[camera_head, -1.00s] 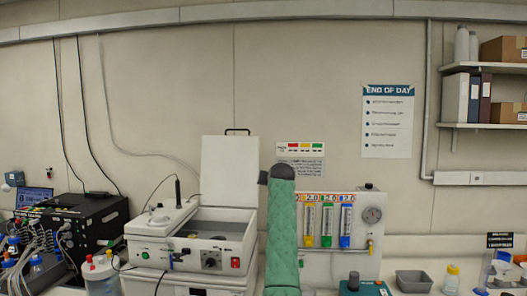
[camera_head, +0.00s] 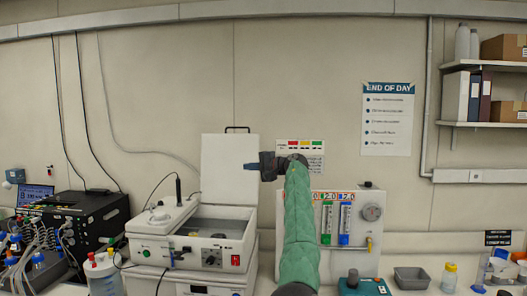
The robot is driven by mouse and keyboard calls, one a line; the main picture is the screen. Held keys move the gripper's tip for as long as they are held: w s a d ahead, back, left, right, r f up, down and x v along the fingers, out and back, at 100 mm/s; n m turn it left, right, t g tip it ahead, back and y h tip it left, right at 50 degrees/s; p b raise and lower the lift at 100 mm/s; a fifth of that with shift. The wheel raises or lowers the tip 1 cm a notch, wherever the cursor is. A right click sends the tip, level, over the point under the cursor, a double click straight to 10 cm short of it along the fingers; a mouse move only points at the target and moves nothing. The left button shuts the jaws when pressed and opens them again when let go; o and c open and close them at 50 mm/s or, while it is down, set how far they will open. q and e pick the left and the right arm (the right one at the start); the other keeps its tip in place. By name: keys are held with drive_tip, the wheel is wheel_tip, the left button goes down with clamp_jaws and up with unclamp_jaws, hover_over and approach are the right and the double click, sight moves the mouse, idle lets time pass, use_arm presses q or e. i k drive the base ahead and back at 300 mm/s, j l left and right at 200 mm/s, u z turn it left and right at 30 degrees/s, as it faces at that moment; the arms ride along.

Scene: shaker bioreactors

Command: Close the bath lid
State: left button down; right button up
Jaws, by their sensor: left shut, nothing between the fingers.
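The bath (camera_head: 207,257) is a white box with an open basin, left of centre on the bench. Its white lid (camera_head: 222,170) stands upright and open at the back, with a dark handle (camera_head: 238,128) on its top edge. My left gripper (camera_head: 249,167) is on the green-sleeved arm, shut and empty. It points left, and its fingertips overlap the right edge of the lid in the picture, below the handle. I cannot tell whether they touch it. My right gripper is out of view.
A thin probe on a stand (camera_head: 178,190) rises at the bath's left side. A gas panel with coloured flow tubes (camera_head: 345,225) stands to the right, partly hidden by my arm. A black unit with tubing (camera_head: 85,217) is at the left. A grey tray (camera_head: 412,279) sits at the right.

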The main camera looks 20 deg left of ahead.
sight(224, 180)
drive_tip(key=i, duration=1.5)
